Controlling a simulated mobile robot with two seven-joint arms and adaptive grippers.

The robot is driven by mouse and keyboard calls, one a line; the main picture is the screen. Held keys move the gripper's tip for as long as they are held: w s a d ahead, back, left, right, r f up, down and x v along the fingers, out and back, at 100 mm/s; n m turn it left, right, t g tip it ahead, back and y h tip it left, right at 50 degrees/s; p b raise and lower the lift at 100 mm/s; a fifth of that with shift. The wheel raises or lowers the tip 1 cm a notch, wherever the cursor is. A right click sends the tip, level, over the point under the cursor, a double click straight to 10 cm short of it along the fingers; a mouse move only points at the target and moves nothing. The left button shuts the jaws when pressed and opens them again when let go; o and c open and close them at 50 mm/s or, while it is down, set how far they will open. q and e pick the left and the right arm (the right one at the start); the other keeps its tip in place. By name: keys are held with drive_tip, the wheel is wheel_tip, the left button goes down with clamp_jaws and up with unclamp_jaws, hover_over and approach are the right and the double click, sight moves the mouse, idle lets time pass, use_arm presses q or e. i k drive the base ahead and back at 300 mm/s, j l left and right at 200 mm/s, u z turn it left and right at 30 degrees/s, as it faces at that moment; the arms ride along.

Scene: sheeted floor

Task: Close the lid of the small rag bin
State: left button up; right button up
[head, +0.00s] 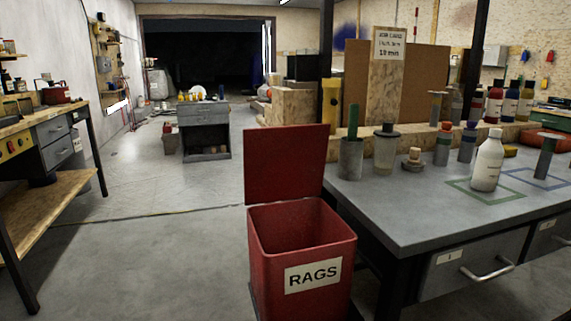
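The small rag bin (268,262) is a red square bin with a white "RAGS" label (313,275). It stands on the floor in the lower middle of the head view, close to the left end of the grey table. Its red lid (285,164) is open and stands roughly upright along the bin's back edge. The part of the inside that shows looks empty; the bottom is hidden. Neither my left gripper nor my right gripper is in view.
The grey table (420,213) right of the bin carries a white bottle (487,160), a grey cup (351,158), a jar (386,148) and several other items. A wooden workbench (62,190) stands at the left. The floor (150,240) left of the bin is clear except for a thin cable.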

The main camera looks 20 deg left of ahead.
sight(281, 163)
drive_tip(key=j+z, duration=0.3)
drive_tip(key=j, duration=0.25)
drive_tip(key=j+z, duration=0.25)
drive_tip(key=j, duration=0.3)
drive_tip(key=j+z, duration=0.3)
drive_tip(key=j, duration=0.25)
drive_tip(key=j+z, duration=0.25)
drive_tip(key=j, duration=0.3)
drive_tip(key=i+j+z, duration=0.15)
drive_tip(key=j+z, duration=0.25)
drive_tip(key=j, duration=0.5)
drive_tip(key=j+z, duration=0.45)
drive_tip(key=j, duration=0.4)
drive_tip(key=k+j+z, duration=0.1)
drive_tip(key=j+z, duration=0.3)
drive_tip(key=j, duration=0.5)
drive_tip(key=l, duration=0.35)
